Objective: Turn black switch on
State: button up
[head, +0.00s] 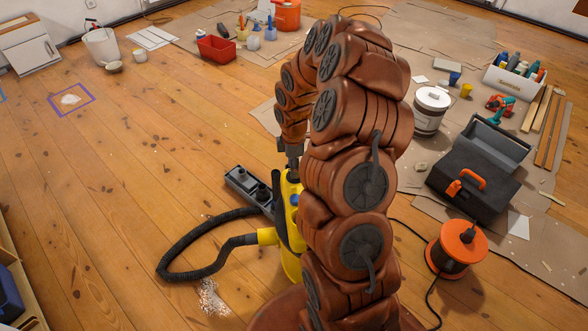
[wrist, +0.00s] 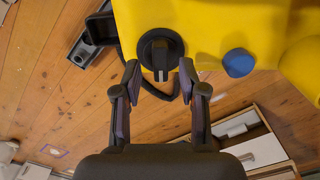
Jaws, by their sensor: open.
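The black switch (wrist: 158,50) is a round rotary knob with a raised grip on the yellow vacuum body (wrist: 212,25), at the top centre of the wrist view. My gripper (wrist: 160,73) is open and empty, its two fingertips just below the switch in the picture, one towards each side. Whether they touch the knob cannot be told. In the head view the yellow vacuum (head: 290,255) stands on the floor, partly hidden behind my arm, with my gripper (head: 293,168) over it. The switch cannot be made out there.
A blue round cap (wrist: 238,62) sits right of the switch. A black ribbed hose (head: 190,240) loops left of the vacuum. A black toolbox (head: 470,190) and orange cable reel (head: 458,245) stand at right. The wooden floor (head: 110,190) at left is mostly clear.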

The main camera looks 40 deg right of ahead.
jog(key=shift+f, duration=0.65)
jog(key=shift+c, duration=0.2)
grip_shut()
jog(key=shift+d, duration=0.1)
